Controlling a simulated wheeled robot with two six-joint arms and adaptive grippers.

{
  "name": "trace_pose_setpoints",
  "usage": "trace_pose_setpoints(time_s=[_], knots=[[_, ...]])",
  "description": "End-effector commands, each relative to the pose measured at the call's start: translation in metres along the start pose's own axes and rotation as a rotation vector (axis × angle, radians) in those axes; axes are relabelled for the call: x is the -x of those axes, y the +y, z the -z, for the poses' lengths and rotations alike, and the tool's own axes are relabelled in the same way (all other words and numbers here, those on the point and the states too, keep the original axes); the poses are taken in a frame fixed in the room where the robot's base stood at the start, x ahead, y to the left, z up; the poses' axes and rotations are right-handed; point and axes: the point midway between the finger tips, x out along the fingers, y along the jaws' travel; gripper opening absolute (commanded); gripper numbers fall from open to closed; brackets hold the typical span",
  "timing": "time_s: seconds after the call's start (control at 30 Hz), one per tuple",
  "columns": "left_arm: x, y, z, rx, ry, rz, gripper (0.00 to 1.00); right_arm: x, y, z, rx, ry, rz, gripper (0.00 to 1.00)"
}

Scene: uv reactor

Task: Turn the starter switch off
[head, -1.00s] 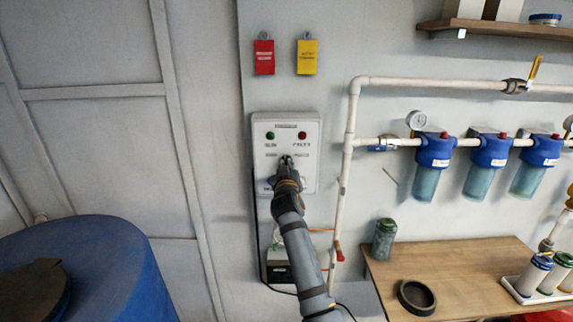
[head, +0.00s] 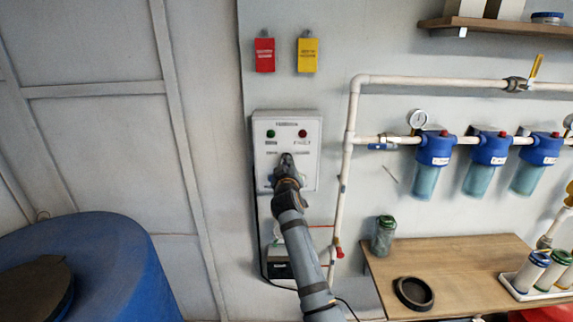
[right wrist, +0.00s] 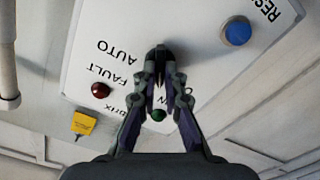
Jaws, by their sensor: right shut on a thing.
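The white control box (head: 307,182) hangs on the wall in the head view, with a green lamp (head: 271,134) and a red lamp (head: 302,134) near its top. My right gripper (head: 287,160) is at the middle of its front face. In the right wrist view the fingers (right wrist: 160,80) are closed around the dark switch knob (right wrist: 159,53), next to the AUTO label. The knob is mostly hidden by the fingers, so its exact setting is hard to tell. A blue button (right wrist: 237,32) by the RESET label is on the same face. My left gripper is out of view.
White pipes (head: 349,150) run just right of the box, with blue filter housings (head: 435,150) beyond. A wooden bench (head: 460,265) stands at lower right and a blue barrel (head: 120,265) at lower left. Red (head: 264,55) and yellow tags (head: 307,55) hang above.

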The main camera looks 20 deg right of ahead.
Motion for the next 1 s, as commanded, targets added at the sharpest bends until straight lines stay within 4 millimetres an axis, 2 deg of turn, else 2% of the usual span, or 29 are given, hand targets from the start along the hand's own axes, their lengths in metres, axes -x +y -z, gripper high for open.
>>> trace_pose_setpoints(time_s=[0.03, 0.07, 0.1, 0.2, 0.23, 0.57, 0.9, 1.0], knots=[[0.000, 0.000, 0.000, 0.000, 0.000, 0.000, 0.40, 0.000, 0.001, 0.000, 0.002, 0.001, -0.001, 0.00], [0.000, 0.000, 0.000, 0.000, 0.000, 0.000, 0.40, 0.000, 0.001, 0.000, 0.002, 0.001, -0.001, 0.12], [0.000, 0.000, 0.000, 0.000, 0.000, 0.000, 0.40, 0.000, 0.001, 0.000, 0.002, 0.001, -0.001, 0.17], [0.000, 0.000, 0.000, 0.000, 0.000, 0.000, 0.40, 0.000, 0.001, 0.000, 0.002, 0.001, -0.001, 0.31], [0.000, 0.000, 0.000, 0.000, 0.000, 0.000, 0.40, 0.000, 0.001, 0.000, 0.001, 0.001, -0.001, 0.32], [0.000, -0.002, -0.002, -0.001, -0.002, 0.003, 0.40, 0.000, 0.003, 0.005, 0.000, 0.002, -0.002, 0.32], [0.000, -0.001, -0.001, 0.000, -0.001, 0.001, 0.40, -0.001, 0.039, 0.065, -0.001, 0.004, -0.003, 0.32], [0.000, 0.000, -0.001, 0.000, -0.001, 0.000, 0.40, -0.001, 0.046, 0.077, 0.000, 0.003, -0.002, 0.32]])
